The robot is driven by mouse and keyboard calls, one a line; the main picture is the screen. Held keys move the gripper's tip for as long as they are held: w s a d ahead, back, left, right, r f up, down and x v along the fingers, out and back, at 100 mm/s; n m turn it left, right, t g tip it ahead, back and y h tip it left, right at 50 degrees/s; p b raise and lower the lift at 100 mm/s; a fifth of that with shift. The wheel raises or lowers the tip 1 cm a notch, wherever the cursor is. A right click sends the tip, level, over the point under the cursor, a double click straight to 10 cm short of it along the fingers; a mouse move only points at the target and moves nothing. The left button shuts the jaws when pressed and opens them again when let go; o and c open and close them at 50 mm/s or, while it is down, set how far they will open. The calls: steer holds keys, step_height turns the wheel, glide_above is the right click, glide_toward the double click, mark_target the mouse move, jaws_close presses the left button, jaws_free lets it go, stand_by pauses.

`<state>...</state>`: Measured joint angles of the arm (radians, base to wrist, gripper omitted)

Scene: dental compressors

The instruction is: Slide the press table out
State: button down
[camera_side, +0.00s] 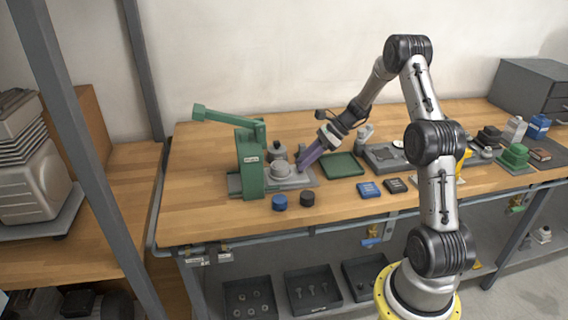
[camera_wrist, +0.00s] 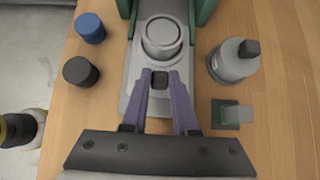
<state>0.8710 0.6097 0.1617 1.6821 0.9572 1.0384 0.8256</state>
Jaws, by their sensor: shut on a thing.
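The green press (camera_side: 250,165) stands at the left of the bench, with its lever raised to the left. Its grey press table (camera_side: 303,181) sits at the press's foot and carries a round grey stepped piece (camera_side: 281,170). In the wrist view, the press table (camera_wrist: 131,66) runs up between the green uprights (camera_wrist: 204,10), with the round piece (camera_wrist: 161,38) on it. My gripper (camera_side: 301,168) has its purple fingers down at the table's near end. In the wrist view, my gripper (camera_wrist: 160,77) is shut on a small dark knob (camera_wrist: 159,80) just in front of the round piece.
A blue cap (camera_side: 279,202) and a black cap (camera_side: 307,199) stand on the bench beside the press. A grey bottle (camera_wrist: 233,62) and a small block (camera_wrist: 231,114) are on the other side. A green tray (camera_side: 343,166) lies to the right. Bare wood shows at the front left.

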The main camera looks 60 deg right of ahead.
steer(key=shift+s+d, duration=0.55)
steer(key=c, duration=0.7)
jaws_free()
steer(key=v, duration=1.3)
steer(key=shift+s+d+r, duration=0.2)
steer(key=shift+r, duration=0.1)
